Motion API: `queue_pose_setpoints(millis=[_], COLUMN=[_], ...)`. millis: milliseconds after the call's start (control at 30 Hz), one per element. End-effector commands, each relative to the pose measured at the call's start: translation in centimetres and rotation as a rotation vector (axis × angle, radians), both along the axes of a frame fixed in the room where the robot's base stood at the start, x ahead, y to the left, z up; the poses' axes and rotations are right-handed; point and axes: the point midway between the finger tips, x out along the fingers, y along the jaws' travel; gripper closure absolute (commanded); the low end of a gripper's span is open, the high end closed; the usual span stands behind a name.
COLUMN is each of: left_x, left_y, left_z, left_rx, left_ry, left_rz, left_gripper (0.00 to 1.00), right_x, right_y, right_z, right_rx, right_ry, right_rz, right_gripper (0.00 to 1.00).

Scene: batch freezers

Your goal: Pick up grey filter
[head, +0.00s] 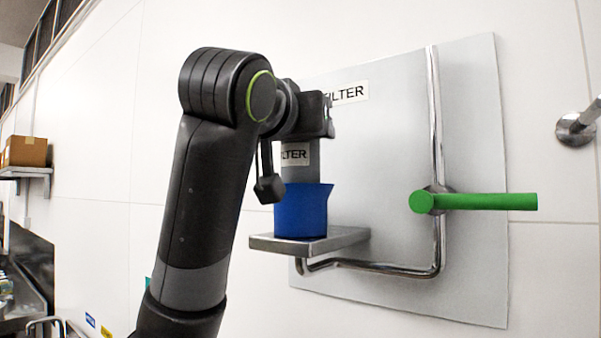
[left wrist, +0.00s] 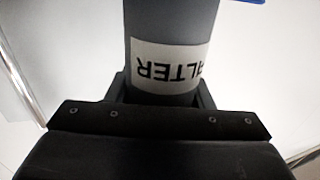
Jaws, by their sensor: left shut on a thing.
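The grey filter (head: 297,174) is an upright grey cylinder with a white label, partly readable as "LTER". Its lower end is at or inside a blue cup (head: 302,212) on a small metal shelf (head: 322,240); the cup's wall hides that end. My left gripper (head: 315,132) is at the top of the filter, partly hidden by my arm. In the left wrist view the filter (left wrist: 172,25) stands between the two fingers (left wrist: 162,92), which are shut on it, with its label upside down. My right gripper is in neither view.
A grey wall panel (head: 465,120) carries a bent metal pipe (head: 436,100) and a green handle (head: 490,202) right of the filter. A "FILTER" label (head: 350,93) is behind my gripper. A metal fitting (head: 575,128) is at the far right. A cardboard box (head: 25,151) sits on a shelf at left.

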Motion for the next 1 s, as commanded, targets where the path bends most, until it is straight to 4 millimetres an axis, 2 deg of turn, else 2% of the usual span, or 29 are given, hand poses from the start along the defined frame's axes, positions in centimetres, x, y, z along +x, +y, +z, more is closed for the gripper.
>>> queue_pose_setpoints(millis=[33,167,200,467,633,1000], left_x=[0.0,0.0,0.0,-0.1,-0.1,-0.1], left_y=[0.0,0.0,0.0,0.0,0.0,0.1], left_z=[0.0,0.0,0.1,0.2,1.0,5.2], left_rx=[0.0,0.0,-0.001,-0.001,0.0,-0.002], left_ry=[0.0,0.0,-0.002,-0.002,-0.002,-0.002], left_rz=[0.0,0.0,0.0,0.0,0.001,0.001], left_gripper=[0.82,0.99,1.0,1.0,1.0,1.0], right_x=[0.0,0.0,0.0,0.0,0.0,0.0], right_y=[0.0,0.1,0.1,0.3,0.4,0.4], right_z=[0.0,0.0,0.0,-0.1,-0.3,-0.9], right_rx=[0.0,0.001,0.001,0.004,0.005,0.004], right_ry=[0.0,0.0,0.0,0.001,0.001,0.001], right_rz=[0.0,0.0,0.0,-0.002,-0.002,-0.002], right_gripper=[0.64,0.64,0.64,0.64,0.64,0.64])
